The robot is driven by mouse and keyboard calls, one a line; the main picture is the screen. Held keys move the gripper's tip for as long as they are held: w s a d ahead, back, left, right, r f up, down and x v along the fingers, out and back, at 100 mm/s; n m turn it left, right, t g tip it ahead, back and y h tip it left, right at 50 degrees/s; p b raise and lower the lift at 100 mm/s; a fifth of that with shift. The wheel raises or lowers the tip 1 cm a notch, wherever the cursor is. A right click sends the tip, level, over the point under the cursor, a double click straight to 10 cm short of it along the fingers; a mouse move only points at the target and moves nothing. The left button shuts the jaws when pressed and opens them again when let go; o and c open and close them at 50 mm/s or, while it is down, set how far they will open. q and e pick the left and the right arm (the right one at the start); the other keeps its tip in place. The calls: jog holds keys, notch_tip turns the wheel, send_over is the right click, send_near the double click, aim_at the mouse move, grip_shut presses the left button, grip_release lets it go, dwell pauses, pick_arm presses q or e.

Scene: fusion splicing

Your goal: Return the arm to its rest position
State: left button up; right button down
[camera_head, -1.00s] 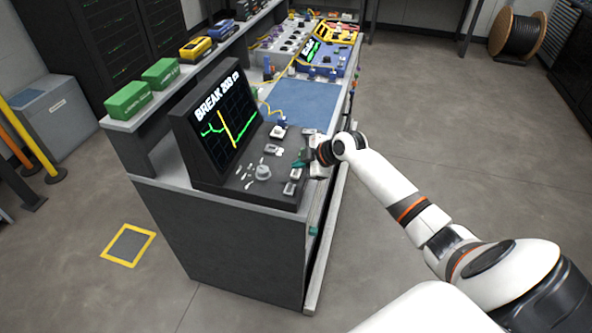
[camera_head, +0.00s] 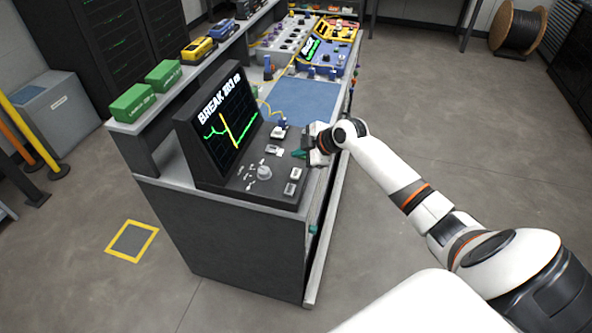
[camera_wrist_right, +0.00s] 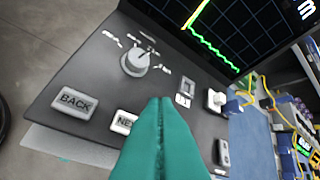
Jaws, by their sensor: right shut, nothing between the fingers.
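My right arm (camera_head: 395,180) reaches in from the right of the head view to the bench. Its gripper (camera_head: 299,154) is over the right side of the dark console (camera_head: 232,177). In the right wrist view the teal fingers (camera_wrist_right: 160,100) are pressed together with nothing between them. They cover part of a white button marked "NE…" (camera_wrist_right: 124,122); I cannot tell whether they touch the panel. The "BACK" button (camera_wrist_right: 75,102) and a grey knob (camera_wrist_right: 134,63) are to the left of the fingers. My left gripper is not in view.
The console's screen (camera_head: 226,117) reads "BREAK 203" and shows a green trace. A blue mat (camera_head: 302,100) lies beyond it, with a blue device (camera_head: 325,62) farther back. Green boxes (camera_head: 132,103) stand on the shelf at left. Open floor (camera_head: 470,150) lies to the right.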

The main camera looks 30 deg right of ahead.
jog(key=shift+f, duration=0.1)
dwell(0.6)
jog(key=g, duration=0.2)
send_over(292, 200)
jog(key=shift+m, duration=0.3)
notch_tip(292, 200, down, 5)
jog(key=shift+f, duration=0.1)
jog(key=s+a+f+m+g, duration=0.15)
jog(key=s+a+f, duration=0.25)
jog(key=s+a, duration=0.45)
jog(key=s+a+r+m+g+h, duration=0.15)
jog(key=s+m, duration=0.35)
jog(key=s, duration=0.5)
jog(key=s+a+r+m+h, duration=0.1)
jog(key=s+r+m+h, duration=0.3)
jog(key=s, duration=0.6)
notch_tip(292, 200, down, 27)
jog(key=g+y, duration=0.1)
jog(key=y, duration=0.1)
jog(key=s+d+f+g, duration=0.1)
jog(key=s+d+f, duration=0.2)
jog(key=s+f, duration=1.3)
jog(key=shift+s+g, duration=0.3)
jog(key=shift+s, duration=0.35)
